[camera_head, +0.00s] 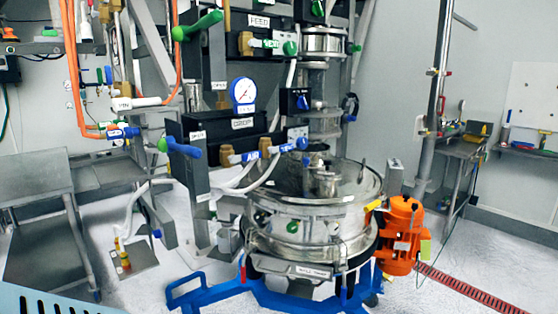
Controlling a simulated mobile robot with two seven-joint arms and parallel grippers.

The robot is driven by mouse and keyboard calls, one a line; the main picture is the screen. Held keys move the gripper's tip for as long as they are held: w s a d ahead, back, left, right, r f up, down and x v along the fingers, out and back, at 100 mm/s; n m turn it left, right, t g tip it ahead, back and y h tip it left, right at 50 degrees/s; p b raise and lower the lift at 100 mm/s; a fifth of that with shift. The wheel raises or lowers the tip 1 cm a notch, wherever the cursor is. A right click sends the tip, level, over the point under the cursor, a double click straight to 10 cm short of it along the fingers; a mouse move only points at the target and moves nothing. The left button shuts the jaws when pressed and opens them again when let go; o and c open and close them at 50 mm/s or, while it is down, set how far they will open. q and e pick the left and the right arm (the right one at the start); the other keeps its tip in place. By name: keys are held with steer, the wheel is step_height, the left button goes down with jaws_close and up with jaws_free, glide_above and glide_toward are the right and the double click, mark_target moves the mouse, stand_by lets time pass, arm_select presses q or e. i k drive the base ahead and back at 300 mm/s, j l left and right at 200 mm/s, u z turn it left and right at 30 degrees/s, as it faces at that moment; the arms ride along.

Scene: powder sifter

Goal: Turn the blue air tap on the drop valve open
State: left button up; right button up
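A black valve block (228,126) with a white label that seems to read DROP is mounted left of centre, below a round blue-rimmed gauge (243,91). A blue tap handle (289,146) sticks out at its lower right, and another blue handle (244,158) is just left of that. Neither of my grippers is in view.
A round steel sifter (312,212) stands below on a blue wheeled frame (235,287), with an orange motor (402,238) on its right. A grey table (38,180) is at left. Orange hoses (72,70) hang at upper left. The floor at right is mostly clear.

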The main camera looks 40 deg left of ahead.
mark_target(253, 155)
steer(key=u, duration=1.6)
